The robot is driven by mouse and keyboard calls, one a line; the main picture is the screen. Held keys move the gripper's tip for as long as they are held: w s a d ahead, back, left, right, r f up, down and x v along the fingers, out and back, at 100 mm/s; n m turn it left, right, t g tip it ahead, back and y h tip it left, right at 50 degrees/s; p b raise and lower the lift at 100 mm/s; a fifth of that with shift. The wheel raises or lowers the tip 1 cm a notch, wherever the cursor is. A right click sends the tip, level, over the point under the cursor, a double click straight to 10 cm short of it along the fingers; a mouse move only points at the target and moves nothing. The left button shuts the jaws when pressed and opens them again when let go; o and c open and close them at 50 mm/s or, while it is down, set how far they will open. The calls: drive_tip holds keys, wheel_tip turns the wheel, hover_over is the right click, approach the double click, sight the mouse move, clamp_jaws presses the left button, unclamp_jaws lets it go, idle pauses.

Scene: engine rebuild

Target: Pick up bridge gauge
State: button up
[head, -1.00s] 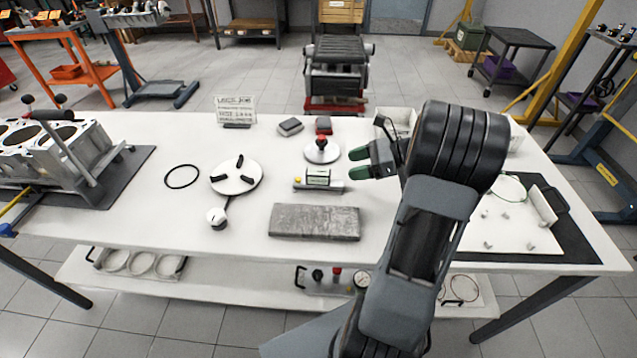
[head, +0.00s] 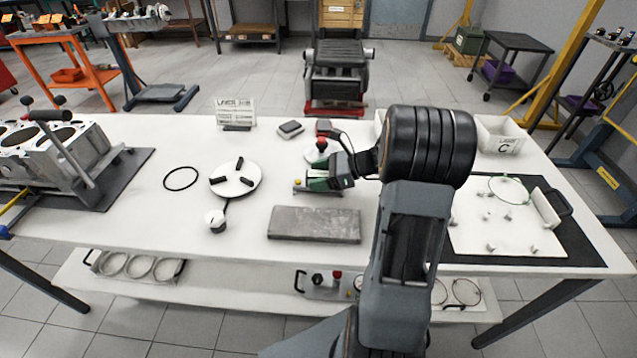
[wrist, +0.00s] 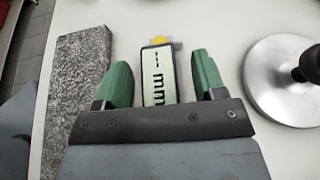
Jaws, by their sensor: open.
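The bridge gauge (head: 301,188) appears to be the small pale bar with a yellow knob on the white table. In the wrist view the gauge (wrist: 157,80) has a light face with black "mm" lettering, and its yellow knob points away from me. My gripper (wrist: 160,60) is open, with one green finger on each side of the gauge and a gap on both sides. In the head view my gripper (head: 325,182) is low over the gauge's right part and hides much of it. I cannot tell how far the fingers reach down beside it.
A grey stone block (head: 315,224) lies in front of the gauge; it also shows left in the wrist view (wrist: 78,95). A round metal disc with a dark handle (wrist: 283,85) stands close on the right. A white disc with black pads (head: 235,180) lies further left.

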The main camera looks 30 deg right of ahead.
drive_tip(key=shift+c, duration=0.3)
clamp_jaws()
idle(0.4)
